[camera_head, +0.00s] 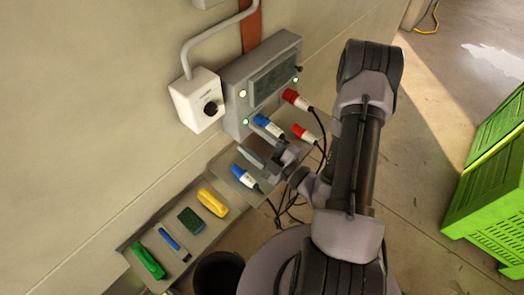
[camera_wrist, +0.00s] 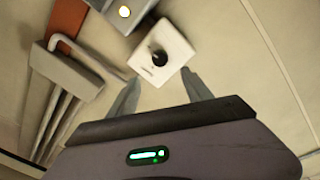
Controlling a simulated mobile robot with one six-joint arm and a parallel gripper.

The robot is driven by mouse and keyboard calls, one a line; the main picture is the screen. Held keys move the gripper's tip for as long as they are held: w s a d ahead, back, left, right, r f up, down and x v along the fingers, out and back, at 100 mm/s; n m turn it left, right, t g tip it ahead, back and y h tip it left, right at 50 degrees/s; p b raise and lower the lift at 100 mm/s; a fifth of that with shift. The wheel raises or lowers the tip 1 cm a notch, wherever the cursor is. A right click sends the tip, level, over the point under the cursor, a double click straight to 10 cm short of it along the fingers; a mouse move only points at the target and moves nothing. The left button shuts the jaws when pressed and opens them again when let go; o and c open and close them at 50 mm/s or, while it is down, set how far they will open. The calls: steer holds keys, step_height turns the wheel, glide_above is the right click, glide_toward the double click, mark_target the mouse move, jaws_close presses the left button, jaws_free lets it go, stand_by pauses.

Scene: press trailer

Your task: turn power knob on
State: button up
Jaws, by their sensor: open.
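The black power knob (camera_head: 210,108) is on the front of a white box (camera_head: 186,101) fixed to the wall. In the wrist view the knob (camera_wrist: 158,58) shows a little above the space between my fingertips, with the white box (camera_wrist: 176,48) around it. My gripper (camera_head: 250,137) is open and empty. In the head view it is to the right of the knob and lower, in front of the grey panel, apart from the box. In the wrist view my two fingers (camera_wrist: 163,84) are spread. The knob's pointer direction is too small to tell.
A grey panel (camera_head: 262,83) with lights is right of the box. Red plugs (camera_head: 296,99) and blue plugs with hanging cables are close to my arm. A shelf (camera_head: 135,262) below holds several tools. A green crate (camera_head: 495,180) stands at the right.

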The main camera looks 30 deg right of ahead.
steer(key=v, duration=0.4)
steer(key=shift+r, duration=0.1)
steer(key=s+a+f+n+g+y+b, duration=0.1)
steer(key=s+a+n+g+y+b, duration=0.3)
steer(key=a+n+g+y+b, duration=1.1)
steer(key=s+a+f+n+g+h+b, duration=0.35)
steer(key=s+f+n+h, duration=0.45)
steer(key=n, duration=0.9)
steer(key=s+d+f+n+h+b, duration=0.3)
steer(key=f+n+h+b, duration=0.45)
steer(key=n, duration=0.25)
steer(key=w+d+n+t+h+b, duration=0.1)
steer(key=n+t+b, duration=0.1)
steer(key=n, duration=0.1)
steer(key=w+d+r+n+t+h+b, duration=0.1)
steer(key=d+n+t+h+b, duration=0.1)
steer(key=n+b, duration=0.1)
steer(key=d+n+t+h+b, duration=0.1)
steer(key=d+n+t+b, duration=0.1)
steer(key=n, duration=0.2)
steer(key=shift+w+r+t+h, duration=0.3)
steer(key=shift+w+t+h, duration=0.05)
steer(key=shift+w, duration=0.05)
